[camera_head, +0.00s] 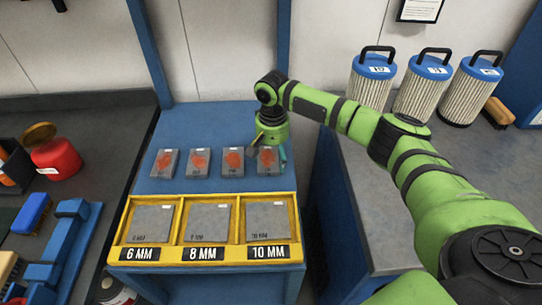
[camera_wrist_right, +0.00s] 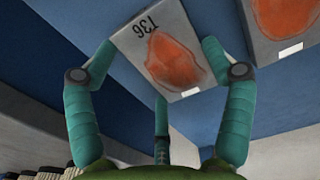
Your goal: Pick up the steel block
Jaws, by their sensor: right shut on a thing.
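My right gripper (camera_head: 268,150) reaches down over the rightmost steel block (camera_head: 268,161) in a row of grey blocks with orange-red patches. In the right wrist view its teal fingers (camera_wrist_right: 160,58) are shut on the sides of the block (camera_wrist_right: 180,25), which is marked T36 and bears an orange patch. A neighbouring block (camera_wrist_right: 285,22) lies to the right there. I cannot tell whether the held block is clear of the blue table. My left gripper is not in view.
Several blocks lie on the blue table (camera_head: 205,118), including one next to the held one (camera_head: 232,162). A yellow tray (camera_head: 118,235) labelled 6 MM, 8 MM and 10 MM stands in front. A blue post (camera_head: 280,40) rises behind. Filters (camera_head: 420,90) stand on the right bench.

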